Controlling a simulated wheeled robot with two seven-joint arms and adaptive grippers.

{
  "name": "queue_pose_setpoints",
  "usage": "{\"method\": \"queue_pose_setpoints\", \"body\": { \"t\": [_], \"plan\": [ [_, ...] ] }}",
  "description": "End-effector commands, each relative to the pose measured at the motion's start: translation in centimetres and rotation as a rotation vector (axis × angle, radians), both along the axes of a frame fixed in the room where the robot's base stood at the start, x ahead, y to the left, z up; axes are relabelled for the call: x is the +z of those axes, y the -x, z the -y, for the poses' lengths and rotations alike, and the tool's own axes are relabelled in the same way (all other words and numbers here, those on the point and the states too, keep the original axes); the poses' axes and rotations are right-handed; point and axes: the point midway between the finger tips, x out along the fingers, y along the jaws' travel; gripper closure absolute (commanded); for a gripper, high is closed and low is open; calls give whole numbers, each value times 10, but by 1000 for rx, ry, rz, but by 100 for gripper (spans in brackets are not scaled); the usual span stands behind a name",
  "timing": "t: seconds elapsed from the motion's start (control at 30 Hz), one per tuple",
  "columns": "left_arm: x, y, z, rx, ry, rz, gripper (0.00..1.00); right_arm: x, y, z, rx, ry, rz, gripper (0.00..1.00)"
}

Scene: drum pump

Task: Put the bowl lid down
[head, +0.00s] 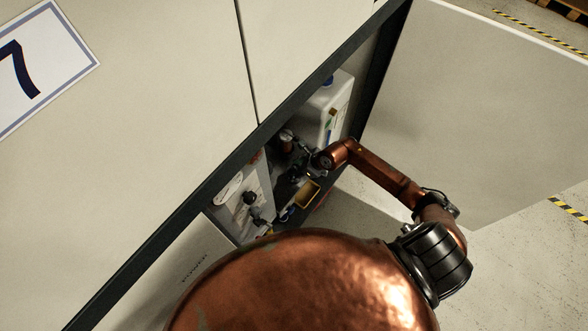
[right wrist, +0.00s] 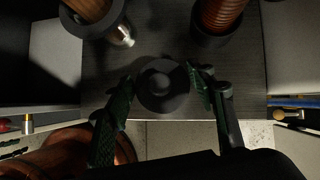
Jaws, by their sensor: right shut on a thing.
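The bowl lid (right wrist: 162,86) is a dark round disc with a raised knob in the middle, in the right wrist view. My right gripper (right wrist: 161,80) is shut on it, with one green-padded finger at each side. The lid is over or near the front edge of a dark shelf; I cannot tell whether it touches the shelf. In the head view my right gripper (head: 303,168) reaches into the open cabinet bay, and the lid is too small and dark to make out there. My left gripper is not in view.
A ribbed copper-coloured cylinder in a dark holder (right wrist: 216,22) and a brown cylinder in a dark collar (right wrist: 92,14) stand behind the lid. A white canister (head: 336,108) and yellow tray (head: 306,194) are in the bay. The open cabinet door (head: 470,110) stands right.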

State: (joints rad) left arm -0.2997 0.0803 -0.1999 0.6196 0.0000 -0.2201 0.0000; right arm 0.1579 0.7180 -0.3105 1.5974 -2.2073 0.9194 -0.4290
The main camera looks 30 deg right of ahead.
Motion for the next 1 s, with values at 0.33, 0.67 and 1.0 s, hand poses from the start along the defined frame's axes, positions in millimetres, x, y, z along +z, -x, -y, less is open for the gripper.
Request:
{"method": "queue_pose_setpoints", "body": {
  "t": [0.33,0.67,1.0],
  "plan": [
    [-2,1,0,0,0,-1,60,-3,0,0,0,0,0,38],
    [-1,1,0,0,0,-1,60,-3,0,0,0,0,0,32],
    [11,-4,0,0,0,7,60,35,17,14,1,3,2,32]
  ]
}}
